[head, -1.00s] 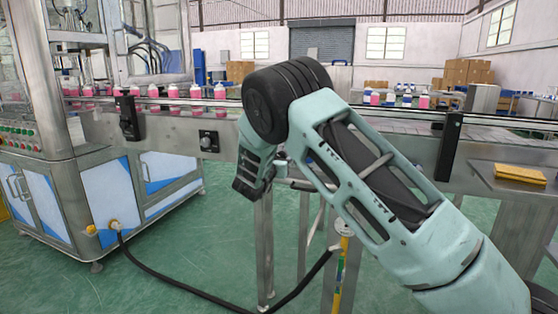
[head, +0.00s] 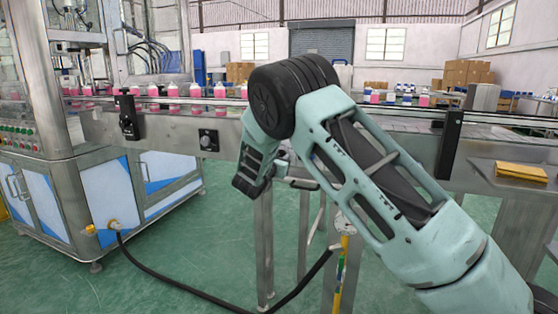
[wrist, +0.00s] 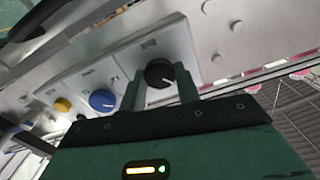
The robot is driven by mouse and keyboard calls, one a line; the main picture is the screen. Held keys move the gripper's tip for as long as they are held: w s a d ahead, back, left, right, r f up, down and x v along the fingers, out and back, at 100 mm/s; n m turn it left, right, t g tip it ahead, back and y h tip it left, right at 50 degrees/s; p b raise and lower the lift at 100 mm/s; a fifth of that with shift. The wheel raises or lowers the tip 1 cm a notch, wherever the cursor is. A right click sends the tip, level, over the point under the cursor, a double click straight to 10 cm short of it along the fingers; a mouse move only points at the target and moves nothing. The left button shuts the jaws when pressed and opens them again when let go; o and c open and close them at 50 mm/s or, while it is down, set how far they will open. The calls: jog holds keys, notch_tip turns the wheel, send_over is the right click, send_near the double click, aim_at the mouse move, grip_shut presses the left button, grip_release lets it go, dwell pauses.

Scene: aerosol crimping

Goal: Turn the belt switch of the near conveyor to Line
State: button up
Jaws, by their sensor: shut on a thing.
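In the wrist view a black round knob (wrist: 159,73) with a white pointer line sits on a light grey plate on the conveyor's metal side. The pointer slants across its face; the plate lettering is too small to read. My gripper (wrist: 161,84) is shut on this knob, one finger on each side. In the head view my arm hides the fingers and the held knob. The near conveyor (head: 330,165) runs across that view behind my arm.
A blue knob (wrist: 102,100) and a yellow knob (wrist: 62,105) sit left of the held one. Another black switch (head: 208,140) shows on the conveyor side. Pink bottles (head: 196,91) stand along the belt. A black hose (head: 185,287) lies on the floor.

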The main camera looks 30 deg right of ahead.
jog(key=shift+f+m+b, duration=0.15)
jog(key=shift+m+b, duration=2.65)
jog(key=shift+m, duration=1.3)
jog(key=o, duration=1)
jog(key=p+v, duration=0.2)
jog(key=v, duration=1.5)
jog(key=shift+s+a, duration=0.15)
jog(key=shift+s, duration=0.05)
